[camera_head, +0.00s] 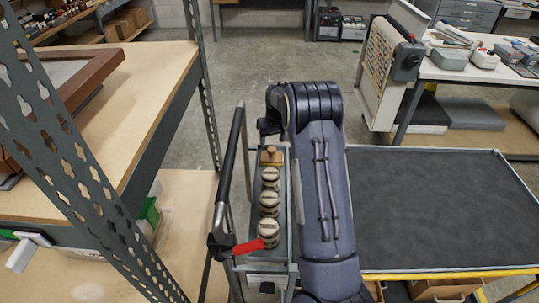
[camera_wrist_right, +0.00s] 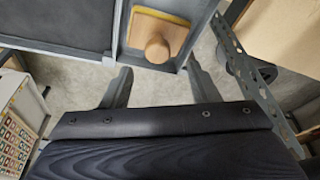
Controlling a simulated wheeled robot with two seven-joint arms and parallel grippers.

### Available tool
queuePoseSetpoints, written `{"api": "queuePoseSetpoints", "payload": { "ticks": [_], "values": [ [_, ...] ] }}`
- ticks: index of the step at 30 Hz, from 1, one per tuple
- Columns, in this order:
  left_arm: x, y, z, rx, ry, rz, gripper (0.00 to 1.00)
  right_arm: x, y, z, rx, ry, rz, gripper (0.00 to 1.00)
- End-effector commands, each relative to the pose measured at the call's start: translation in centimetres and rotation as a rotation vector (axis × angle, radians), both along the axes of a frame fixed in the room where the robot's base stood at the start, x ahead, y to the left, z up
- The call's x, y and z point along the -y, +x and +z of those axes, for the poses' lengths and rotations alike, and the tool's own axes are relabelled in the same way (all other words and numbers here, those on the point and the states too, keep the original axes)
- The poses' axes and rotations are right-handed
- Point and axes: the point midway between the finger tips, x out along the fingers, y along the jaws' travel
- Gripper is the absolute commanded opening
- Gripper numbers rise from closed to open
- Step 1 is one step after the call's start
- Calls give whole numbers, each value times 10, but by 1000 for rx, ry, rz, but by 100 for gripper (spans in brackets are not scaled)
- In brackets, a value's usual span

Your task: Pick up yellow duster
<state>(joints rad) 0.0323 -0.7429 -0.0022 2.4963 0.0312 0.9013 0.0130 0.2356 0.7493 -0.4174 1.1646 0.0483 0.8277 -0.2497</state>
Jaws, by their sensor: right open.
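A pale wooden block with a round knob and a yellow edge (camera_wrist_right: 158,35), which looks like the yellow duster, sits in a compartment of a grey tray (camera_wrist_right: 122,45) in the right wrist view. In the head view it shows as a small wooden piece (camera_head: 271,155) at the far end of the narrow tray, left of my right arm. My right gripper (camera_wrist_right: 160,85) is open and empty, its fingers apart on either side just short of the block. In the head view the gripper (camera_head: 270,125) is dark and partly hidden by the wrist. My left gripper is not in view.
Three lidded jars (camera_head: 269,203) stand in the same tray, nearer me. A black cart handle (camera_head: 231,155) and a perforated shelf post (camera_head: 75,150) stand to the left. A dark mat-topped cart surface (camera_head: 430,205) lies bare on the right.

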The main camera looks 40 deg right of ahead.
Motion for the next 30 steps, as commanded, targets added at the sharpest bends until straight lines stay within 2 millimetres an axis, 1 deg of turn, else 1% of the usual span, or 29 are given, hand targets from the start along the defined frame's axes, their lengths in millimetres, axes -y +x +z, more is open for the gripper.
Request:
{"api": "queuePoseSetpoints", "payload": {
  "ticks": [5, 9, 13, 16, 22, 23, 30],
  "values": [
    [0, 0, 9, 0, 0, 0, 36, 2, 3, -19, -4, 1, 0, 55],
    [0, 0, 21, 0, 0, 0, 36, 4, 5, -40, -5, 3, -1, 55],
    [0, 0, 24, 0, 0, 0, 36, 6, 10, -56, -2, 2, 0, 55],
    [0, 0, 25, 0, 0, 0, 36, 6, 12, -61, -1, 1, 0, 55],
    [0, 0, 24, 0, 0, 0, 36, 6, 12, -62, 0, 1, 0, 55],
    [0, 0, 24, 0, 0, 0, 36, 6, 12, -62, 1, 2, 1, 52],
    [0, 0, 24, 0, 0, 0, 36, 6, 12, -62, 1, 2, 1, 21]
  ]
}}
